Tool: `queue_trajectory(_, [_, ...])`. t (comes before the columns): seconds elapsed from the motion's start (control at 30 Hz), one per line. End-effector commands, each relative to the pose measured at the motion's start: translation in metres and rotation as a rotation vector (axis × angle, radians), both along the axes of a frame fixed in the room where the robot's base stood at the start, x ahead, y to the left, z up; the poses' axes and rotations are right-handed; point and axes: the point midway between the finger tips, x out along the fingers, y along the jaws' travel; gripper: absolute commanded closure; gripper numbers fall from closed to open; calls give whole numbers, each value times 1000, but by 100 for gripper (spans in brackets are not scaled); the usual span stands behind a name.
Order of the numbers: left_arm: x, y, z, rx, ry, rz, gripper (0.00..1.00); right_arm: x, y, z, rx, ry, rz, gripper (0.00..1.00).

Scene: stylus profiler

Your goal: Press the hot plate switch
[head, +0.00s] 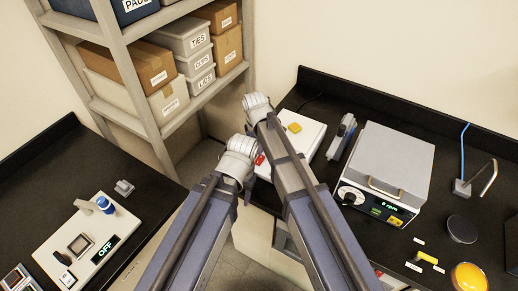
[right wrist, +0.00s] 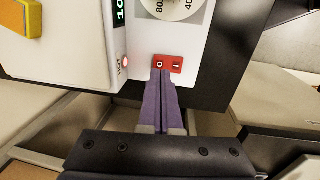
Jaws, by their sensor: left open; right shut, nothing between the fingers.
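The hot plate (head: 303,138) is a pale box at the back of the right bench. Its red rocker switch (right wrist: 168,64), marked O and I, is on the front face in the right wrist view; a bit of red also shows in the head view (head: 260,159). My right gripper (right wrist: 161,73) is shut and empty, its tips at the lower edge of the switch, below the O side. I cannot tell whether they touch. My left gripper (head: 238,158) is the lower one in the head view, open, in front of the hot plate; its fingers are hard to make out.
A white dial (right wrist: 173,6) and a lit red lamp (right wrist: 124,61) are on the hot plate's face. A yellow block (head: 295,127) sits on top. A grey instrument (head: 390,160) stands to the right. Shelves (head: 130,60) with boxes stand at back left.

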Motion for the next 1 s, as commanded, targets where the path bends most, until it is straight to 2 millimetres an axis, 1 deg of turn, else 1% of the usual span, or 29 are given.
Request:
queue_trajectory(0.03, [0,0,-14,0,0,0,50,1,-1,-14,0,0,0,100])
queue_trajectory(0.2, [0,0,-26,0,0,1,50,3,-1,-26,0,0,0,100])
queue_trajectory(0.57, [0,0,-26,0,0,1,50,3,-2,-26,0,0,0,100])
queue_trajectory(0.7, [0,0,-31,0,0,1,50,4,-2,-31,0,0,0,100])
queue_trajectory(1.0, [0,0,-30,0,0,1,50,3,-2,-30,0,2,1,100])
